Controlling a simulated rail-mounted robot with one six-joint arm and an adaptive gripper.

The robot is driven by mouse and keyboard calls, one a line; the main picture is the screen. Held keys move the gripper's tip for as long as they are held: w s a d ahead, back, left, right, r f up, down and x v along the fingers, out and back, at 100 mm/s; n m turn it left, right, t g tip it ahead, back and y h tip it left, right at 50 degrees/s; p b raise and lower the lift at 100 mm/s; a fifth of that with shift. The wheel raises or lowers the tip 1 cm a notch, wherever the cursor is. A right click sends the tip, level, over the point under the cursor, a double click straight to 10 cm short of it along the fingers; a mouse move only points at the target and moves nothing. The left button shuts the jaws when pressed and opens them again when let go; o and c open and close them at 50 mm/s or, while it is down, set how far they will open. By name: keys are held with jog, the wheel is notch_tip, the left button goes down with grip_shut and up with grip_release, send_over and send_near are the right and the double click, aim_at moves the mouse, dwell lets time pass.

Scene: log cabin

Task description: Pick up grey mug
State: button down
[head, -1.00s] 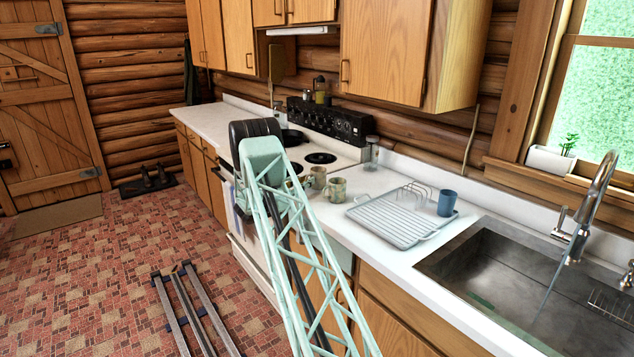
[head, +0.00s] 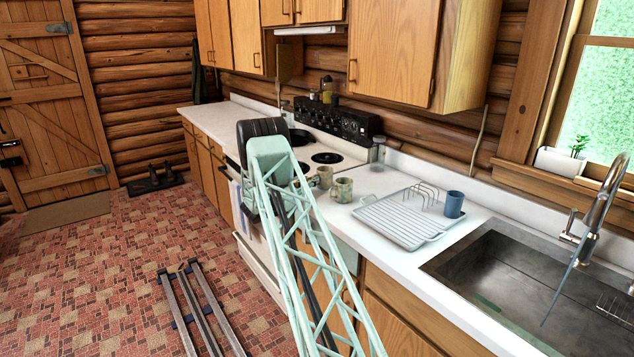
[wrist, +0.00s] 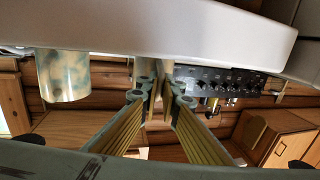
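A plain grey-beige mug (head: 325,176) stands on the counter beside the stove in the head view, partly behind my arm. A mottled green-and-cream mug (head: 343,190) stands just in front of it and to its right. In the wrist view, which is upside down, the mottled mug (wrist: 62,75) shows at the left.
A white dish rack (head: 405,217) with a blue cup (head: 454,204) stands right of the mugs, before the sink (head: 500,275). A glass jar (head: 377,150) stands behind them. The stove (head: 325,158) is to their left, with wooden cabinets (head: 395,55) overhead.

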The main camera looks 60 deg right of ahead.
jog(key=shift+r, duration=0.3)
jog(key=shift+r+p, duration=0.4)
jog(key=shift+r, duration=1.15)
jog(key=w+a+r+p, duration=0.1)
jog(key=a, duration=1.4)
jog(key=shift+a+r+p, duration=0.15)
jog(key=shift+a+p, duration=0.15)
jog(key=shift+a, duration=0.2)
dwell(0.4)
